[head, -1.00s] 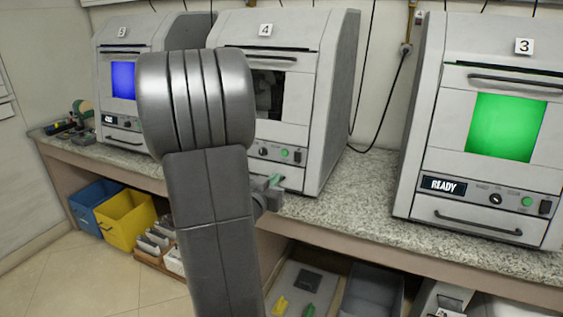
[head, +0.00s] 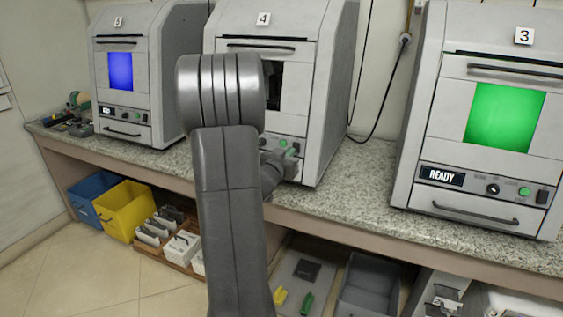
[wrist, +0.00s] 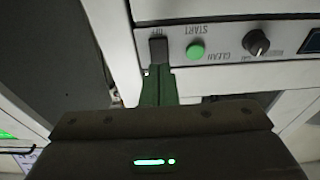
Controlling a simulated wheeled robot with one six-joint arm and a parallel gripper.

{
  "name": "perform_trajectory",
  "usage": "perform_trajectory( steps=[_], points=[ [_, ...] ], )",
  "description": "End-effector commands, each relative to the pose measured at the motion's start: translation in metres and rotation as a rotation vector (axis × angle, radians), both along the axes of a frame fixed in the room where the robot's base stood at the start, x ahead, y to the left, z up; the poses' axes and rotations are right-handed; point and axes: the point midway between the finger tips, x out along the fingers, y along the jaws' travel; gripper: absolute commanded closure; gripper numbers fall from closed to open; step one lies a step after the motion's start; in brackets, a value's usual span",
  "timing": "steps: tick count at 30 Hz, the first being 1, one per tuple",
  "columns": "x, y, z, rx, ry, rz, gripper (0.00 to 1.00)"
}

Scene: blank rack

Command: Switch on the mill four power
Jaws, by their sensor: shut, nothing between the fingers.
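Mill four (head: 319,60) stands on the counter in the head view, marked with a 4; its window is dark. Its control panel is partly covered by my arm. In the wrist view, which shows the panel upside down, the dark power switch (wrist: 158,48) sits beside the green START button (wrist: 195,52) and the CLEAN knob (wrist: 256,42). My gripper (wrist: 160,70) is shut and empty, its green fingertips right at the switch's near edge. I cannot tell whether they touch it. My gripper also shows in the head view (head: 290,153), in front of the panel.
Mill five (head: 150,85), with a blue screen, stands to the left. Bare counter (head: 365,185) lies between mills four and three.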

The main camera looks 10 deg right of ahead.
Motion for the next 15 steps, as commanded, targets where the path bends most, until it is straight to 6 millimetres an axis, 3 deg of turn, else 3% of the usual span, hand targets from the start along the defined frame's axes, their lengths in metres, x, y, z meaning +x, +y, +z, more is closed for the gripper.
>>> perform_trajectory(
  steps=[6,15],
  points=[
    [0.020,-0.014,0.000,0.000,-0.001,0.000,1.00],
    [0.023,-0.016,-0.001,0.000,0.000,0.001,1.00]
  ],
)
